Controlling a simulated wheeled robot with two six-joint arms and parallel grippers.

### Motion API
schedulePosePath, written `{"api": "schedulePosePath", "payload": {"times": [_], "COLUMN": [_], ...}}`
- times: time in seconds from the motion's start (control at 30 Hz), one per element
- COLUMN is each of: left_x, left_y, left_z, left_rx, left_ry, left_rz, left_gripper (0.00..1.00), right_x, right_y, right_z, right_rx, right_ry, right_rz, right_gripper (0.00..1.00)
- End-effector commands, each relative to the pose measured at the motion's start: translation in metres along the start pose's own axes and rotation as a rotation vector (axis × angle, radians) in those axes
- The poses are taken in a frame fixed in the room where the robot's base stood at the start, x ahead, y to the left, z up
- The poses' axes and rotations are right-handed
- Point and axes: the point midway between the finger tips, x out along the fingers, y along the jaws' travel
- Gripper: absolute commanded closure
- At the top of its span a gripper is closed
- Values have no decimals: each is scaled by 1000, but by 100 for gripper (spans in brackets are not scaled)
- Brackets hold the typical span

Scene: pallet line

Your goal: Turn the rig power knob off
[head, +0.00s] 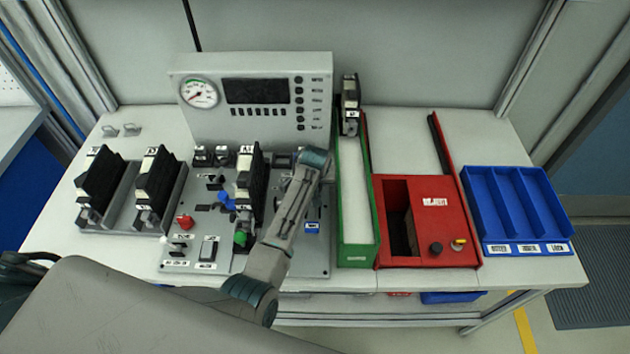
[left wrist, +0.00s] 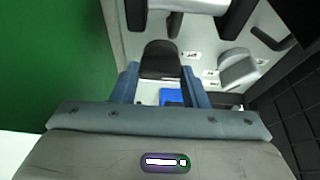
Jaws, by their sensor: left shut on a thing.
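The test rig (head: 255,128) stands at the back, with a gauge and dark screen above a grey panel (head: 212,250) carrying sockets, buttons and switches. My left arm reaches over the panel's right part, and its wrist hides the fingertips in the head view. In the left wrist view my left gripper (left wrist: 161,80) is closed around a dark, rounded knob (left wrist: 161,57), a finger on each side. This looks like the rig power knob, but its label and pointer direction cannot be read. My right gripper is not in view.
A green channel (head: 358,252) stands just right of the panel, with a red box (head: 440,215) and a blue divided tray (head: 515,208) beyond it. Black modules (head: 100,185) stand in holders at left. A grey lever (left wrist: 238,69) is close beside the gripper.

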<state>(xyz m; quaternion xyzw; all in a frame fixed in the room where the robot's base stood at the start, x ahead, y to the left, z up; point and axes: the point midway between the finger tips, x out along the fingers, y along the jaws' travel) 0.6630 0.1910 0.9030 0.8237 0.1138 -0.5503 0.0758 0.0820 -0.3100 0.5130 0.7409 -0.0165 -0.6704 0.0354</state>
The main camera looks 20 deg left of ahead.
Motion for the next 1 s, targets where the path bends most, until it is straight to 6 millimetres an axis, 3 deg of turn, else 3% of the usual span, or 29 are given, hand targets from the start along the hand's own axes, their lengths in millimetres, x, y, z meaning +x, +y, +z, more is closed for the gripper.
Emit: {"api": "schedulePosePath", "payload": {"times": [0.53,0.57,0.63,1.0], "left_x": [0,0,0,-3], "left_y": [0,0,0,1], "left_z": [-1,-1,-1,0], "left_rx": [-21,-21,-21,-19], "left_ry": [1,1,1,0], "left_rz": [-8,-8,-8,-7], "left_gripper": [83,54,40,38], "right_x": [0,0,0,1], "right_y": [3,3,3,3], "right_z": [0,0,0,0], "right_rx": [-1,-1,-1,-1], "right_ry": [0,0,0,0], "right_rz": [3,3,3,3], "right_gripper": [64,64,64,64]}}
